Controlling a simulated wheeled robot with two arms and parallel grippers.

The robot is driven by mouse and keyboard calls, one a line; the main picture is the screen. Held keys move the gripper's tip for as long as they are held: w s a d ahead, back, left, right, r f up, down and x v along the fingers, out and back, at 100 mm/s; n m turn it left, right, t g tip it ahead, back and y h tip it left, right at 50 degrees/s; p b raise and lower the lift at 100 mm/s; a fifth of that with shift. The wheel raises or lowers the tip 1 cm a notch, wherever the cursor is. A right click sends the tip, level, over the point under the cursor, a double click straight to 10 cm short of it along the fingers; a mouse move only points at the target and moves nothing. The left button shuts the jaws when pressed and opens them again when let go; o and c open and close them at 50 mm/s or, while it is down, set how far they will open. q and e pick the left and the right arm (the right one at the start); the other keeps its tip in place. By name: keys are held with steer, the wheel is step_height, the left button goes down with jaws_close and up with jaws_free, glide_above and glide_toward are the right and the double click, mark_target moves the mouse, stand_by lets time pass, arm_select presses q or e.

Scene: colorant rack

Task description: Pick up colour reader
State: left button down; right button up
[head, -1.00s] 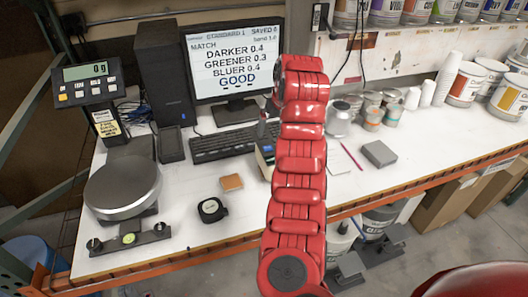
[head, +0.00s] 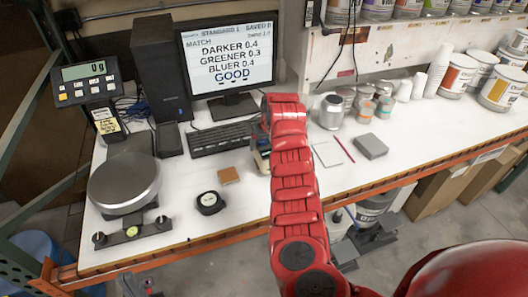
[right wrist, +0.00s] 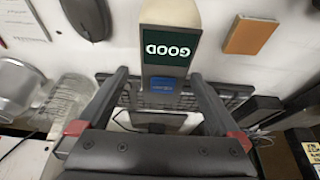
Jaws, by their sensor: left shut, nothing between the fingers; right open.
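The colour reader (right wrist: 170,55) shows in the right wrist view as a pale, grey-fronted device with a dark screen reading GOOD, upside down, and a blue label. In the head view a small part of it (head: 261,160) shows at the left edge of my red right arm, which hides the rest. My right gripper (right wrist: 160,76) is open, its two dark fingers at either side of the reader's lower end in the wrist picture. I see no finger touching it. I cannot make out my left gripper.
A keyboard (head: 222,138) and monitor (head: 228,50) stand behind the reader. An orange-brown block (head: 229,175) and a black round gauge (head: 209,202) lie to its left, a scale (head: 125,183) further left. A grey block (head: 370,146) and several cups and cans are at the right.

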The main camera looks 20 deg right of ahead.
steer(key=p+x, duration=0.1)
steer(key=x, duration=0.1)
steer(key=shift+w+a+f+p, duration=0.1)
steer(key=shift+a+f+p, duration=0.05)
steer(key=shift+f+p, duration=0.15)
steer(key=shift+x, duration=0.75)
steer(key=shift+c, duration=0.2)
jaws_close()
